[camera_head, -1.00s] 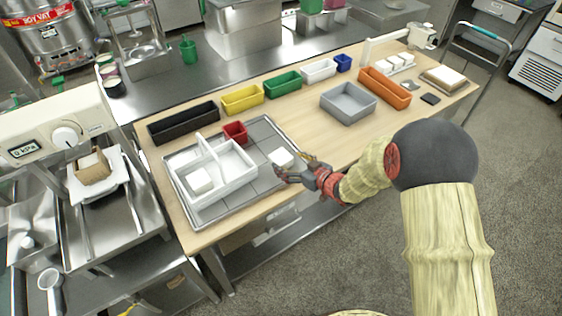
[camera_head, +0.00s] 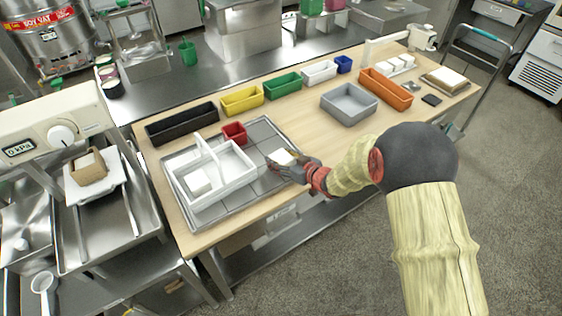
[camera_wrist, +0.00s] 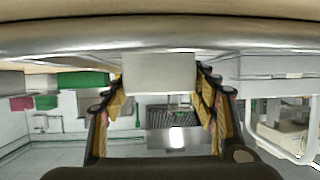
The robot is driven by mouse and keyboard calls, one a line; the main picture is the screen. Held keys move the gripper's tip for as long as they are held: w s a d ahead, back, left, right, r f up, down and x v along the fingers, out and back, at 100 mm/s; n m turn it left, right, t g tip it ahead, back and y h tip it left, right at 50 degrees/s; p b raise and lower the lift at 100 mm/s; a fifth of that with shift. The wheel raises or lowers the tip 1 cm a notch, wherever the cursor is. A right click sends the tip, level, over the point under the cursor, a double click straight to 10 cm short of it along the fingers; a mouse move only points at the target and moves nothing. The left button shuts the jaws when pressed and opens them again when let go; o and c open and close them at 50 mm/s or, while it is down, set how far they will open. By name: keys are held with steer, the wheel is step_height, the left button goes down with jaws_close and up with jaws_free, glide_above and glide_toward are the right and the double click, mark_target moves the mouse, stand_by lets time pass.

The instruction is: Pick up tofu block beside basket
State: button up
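A white tofu block (camera_head: 281,157) sits on the grey tray (camera_head: 262,192), to the right of the white divided basket (camera_head: 232,184). Another white block (camera_head: 198,183) lies inside the basket's front left compartment. My gripper (camera_head: 283,163) is at the block beside the basket, with its fingers on either side of it. In the wrist view the block (camera_wrist: 158,73) fills most of the space between the two fingertips. The fingers are spread, and firm contact with the block's sides is not visible. The block still appears to rest on the tray.
A red bin (camera_head: 235,132) stands behind the basket. Black (camera_head: 182,124), yellow (camera_head: 242,100) and green (camera_head: 282,85) bins line the back edge. A grey bin (camera_head: 349,104) and an orange bin (camera_head: 385,91) stand to the right. Bare wood lies between tray and grey bin.

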steer(key=c, duration=0.4)
steer(key=shift+c, duration=0.2)
steer(key=shift+r, duration=0.15)
